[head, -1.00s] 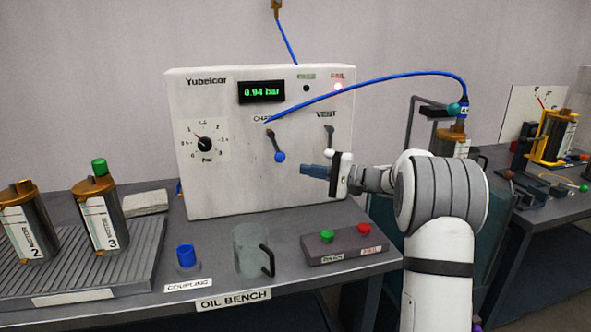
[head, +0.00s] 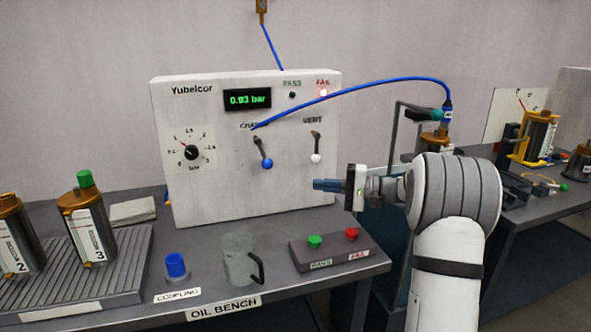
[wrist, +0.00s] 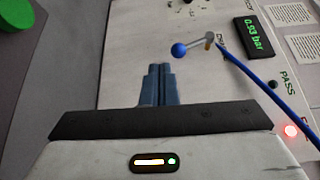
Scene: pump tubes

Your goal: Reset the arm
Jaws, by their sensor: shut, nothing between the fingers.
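My gripper (head: 326,185) is in front of the lower right part of the white Yubelcor test panel (head: 215,190) in the head view. Its blue fingers point left and are closed together with nothing between them. In the wrist view my gripper (wrist: 160,72) also shows shut, with the panel face behind it. The blue-knobbed charge lever (head: 265,155) hangs down, left of and above my fingers. It also shows in the wrist view (wrist: 182,49). The white-knobbed vent lever (head: 316,150) hangs down just above my gripper, apart from it in the picture.
The panel display (head: 247,99) reads 0.93 bar and the FAIL lamp (head: 323,93) is lit red. A blue hose (head: 350,88) arches above my arm to a tube. A clear jug (head: 238,262), blue coupling (head: 176,266) and button box (head: 331,250) stand on the oil bench.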

